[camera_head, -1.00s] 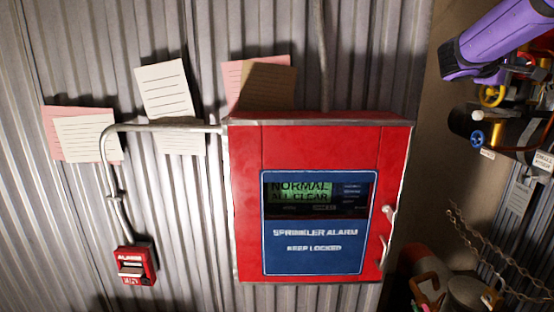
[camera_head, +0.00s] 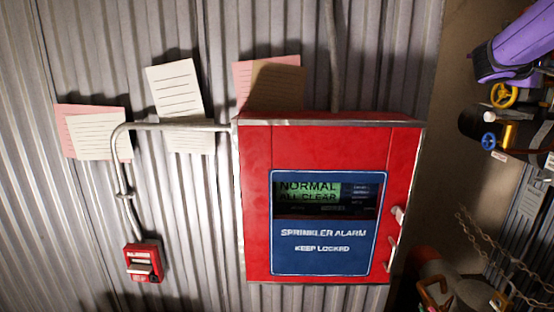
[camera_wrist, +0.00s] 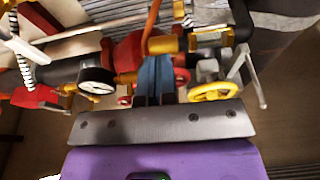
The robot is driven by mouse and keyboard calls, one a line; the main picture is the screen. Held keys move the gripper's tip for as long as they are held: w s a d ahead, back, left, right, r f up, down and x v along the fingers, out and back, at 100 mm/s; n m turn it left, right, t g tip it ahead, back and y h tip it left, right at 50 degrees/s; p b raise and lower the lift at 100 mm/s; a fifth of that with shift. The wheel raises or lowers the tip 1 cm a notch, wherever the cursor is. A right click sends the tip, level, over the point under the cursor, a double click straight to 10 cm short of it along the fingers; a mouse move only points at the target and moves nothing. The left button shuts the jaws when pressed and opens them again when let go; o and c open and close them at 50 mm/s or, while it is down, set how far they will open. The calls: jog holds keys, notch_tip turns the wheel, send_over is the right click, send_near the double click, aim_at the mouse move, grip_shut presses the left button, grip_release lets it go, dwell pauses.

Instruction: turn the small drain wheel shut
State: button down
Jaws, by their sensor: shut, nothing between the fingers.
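Several small handwheels sit on the pipework. A yellow wheel (camera_head: 503,95) and a blue wheel (camera_head: 488,141) are at the right of the head view. No readable label shows which one is the drain wheel. My gripper (camera_wrist: 155,68) is shut and empty, pointing into the pipework; I cannot tell whether it touches anything. My purple arm end hangs above the yellow wheel in the head view.
A red sprinkler alarm cabinet (camera_head: 257,220) reading "normal, all clear" is on the corrugated wall. A red alarm box (camera_head: 143,262) and paper notes (camera_head: 174,90) are left of it. Chains (camera_head: 490,245) hang below the pipework. Pipes and fittings crowd around my fingers.

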jog(key=shift+s+d+f, duration=0.1)
jog(key=shift+s+d, duration=0.1)
jog(key=shift+d, duration=0.15)
dwell(0.6)
jog(key=shift+s+f, duration=0.1)
jog(key=shift+s, duration=0.2)
jog(key=a, duration=0.6)
jog(key=shift+w, duration=0.3)
jog(key=s+a+f+m+t+y, duration=0.1)
jog(key=s+a+f+y, duration=0.7)
jog(key=s+a, duration=0.5)
jog(key=s+a+f+m+t+y, duration=0.1)
jog(key=s+a+f+y, duration=0.8)
jog(key=s+a, duration=0.5)
notch_tip(320, 180, down, 2)
jog(key=shift+s+f+y, duration=0.1)
jog(key=shift+s+y, duration=0.2)
jog(key=shift+s, duration=0.6)
